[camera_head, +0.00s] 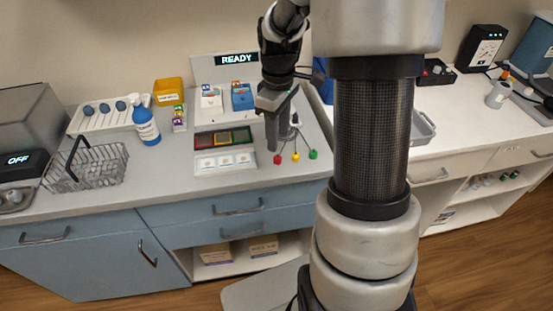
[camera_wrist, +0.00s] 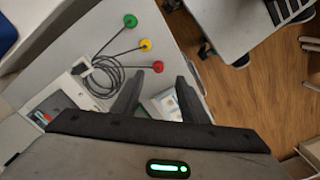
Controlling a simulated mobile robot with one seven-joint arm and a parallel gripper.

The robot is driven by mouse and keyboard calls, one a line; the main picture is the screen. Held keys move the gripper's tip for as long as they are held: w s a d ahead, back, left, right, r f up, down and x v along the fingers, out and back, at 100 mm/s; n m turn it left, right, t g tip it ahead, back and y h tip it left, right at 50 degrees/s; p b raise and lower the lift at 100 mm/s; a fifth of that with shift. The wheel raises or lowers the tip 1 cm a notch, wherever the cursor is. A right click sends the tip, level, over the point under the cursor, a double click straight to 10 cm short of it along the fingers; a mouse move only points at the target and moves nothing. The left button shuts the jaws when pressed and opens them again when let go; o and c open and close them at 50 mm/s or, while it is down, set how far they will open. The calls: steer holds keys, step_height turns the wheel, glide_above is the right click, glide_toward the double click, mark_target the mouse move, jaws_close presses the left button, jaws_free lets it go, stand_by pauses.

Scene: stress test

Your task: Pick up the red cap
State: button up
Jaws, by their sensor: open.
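The red cap (camera_head: 277,159) is a small round knob at the end of a dark lead on the white counter. It also shows in the wrist view (camera_wrist: 158,66), just past my fingertips and roughly midway between them. A yellow cap (camera_wrist: 146,44) and a green cap (camera_wrist: 130,20) end two similar leads beside it. My gripper (camera_wrist: 160,77) is open, with nothing between its fingers. In the head view my gripper (camera_head: 278,140) points down over the counter, close behind the red cap. How high it is above the cap I cannot tell.
Coiled dark cables (camera_wrist: 102,76) lie beside the caps. A tray with coloured squares (camera_head: 222,139) and a white panel (camera_head: 224,162) are left of my gripper. A wire basket (camera_head: 88,168) and blue spray bottle (camera_head: 147,128) stand farther left. The counter's front edge is close to the caps.

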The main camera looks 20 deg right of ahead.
mark_target(278, 157)
step_height(278, 157, down, 8)
steer(key=shift+w+d+r+b, duration=0.1)
steer(key=shift+r+b, duration=0.15)
steer(key=shift+b, duration=0.3)
steer(key=c, duration=0.9)
